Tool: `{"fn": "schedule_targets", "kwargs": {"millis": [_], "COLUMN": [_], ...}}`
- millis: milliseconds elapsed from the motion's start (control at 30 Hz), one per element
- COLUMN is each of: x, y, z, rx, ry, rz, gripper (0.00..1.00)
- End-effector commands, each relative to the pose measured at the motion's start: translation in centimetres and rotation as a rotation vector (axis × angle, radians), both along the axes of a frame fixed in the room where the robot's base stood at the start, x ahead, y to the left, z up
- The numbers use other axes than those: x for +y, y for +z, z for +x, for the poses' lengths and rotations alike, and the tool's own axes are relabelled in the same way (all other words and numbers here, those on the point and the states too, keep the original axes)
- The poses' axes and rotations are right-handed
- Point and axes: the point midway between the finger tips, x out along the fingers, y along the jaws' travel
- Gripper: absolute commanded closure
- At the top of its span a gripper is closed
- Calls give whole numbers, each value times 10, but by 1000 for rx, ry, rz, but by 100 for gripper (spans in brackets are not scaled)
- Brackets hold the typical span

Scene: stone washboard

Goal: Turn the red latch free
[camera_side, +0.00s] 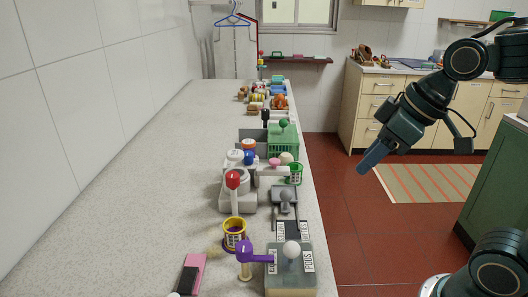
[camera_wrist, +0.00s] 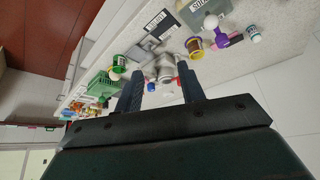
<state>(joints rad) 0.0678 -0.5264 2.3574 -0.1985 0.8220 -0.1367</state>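The red latch (camera_side: 232,179) is a red knob-like piece on top of a pale grey block (camera_side: 238,192) on the stone counter, in the middle of the side view. In the wrist view a small red bit (camera_wrist: 179,81) shows beside the right finger, mostly hidden by it. My gripper (camera_side: 366,165) is over the red floor, to the right of the counter, well apart from the latch. In the wrist view my gripper (camera_wrist: 160,72) has its two fingers spread, with nothing held between them.
The counter (camera_side: 140,190) is clear on its left. Near the latch stand a yellow-rimmed purple cup (camera_side: 234,232), a purple handle (camera_side: 247,251), a block with a white ball knob (camera_side: 292,249) and a green basket (camera_side: 284,140). A tiled wall bounds the left.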

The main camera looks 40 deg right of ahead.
Motion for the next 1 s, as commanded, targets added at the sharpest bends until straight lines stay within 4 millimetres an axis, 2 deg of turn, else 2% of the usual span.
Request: {"fn": "schedule_targets", "kwargs": {"millis": [100,467,800,1000], "x": [6,22,26,24], "y": [3,3,-11,-22], "z": [27,106,174,204], "rx": [-3,-47,-127,-187], "ry": [88,360,589,697], "rz": [4,44,112,157], "gripper": [61,61,61,61]}}
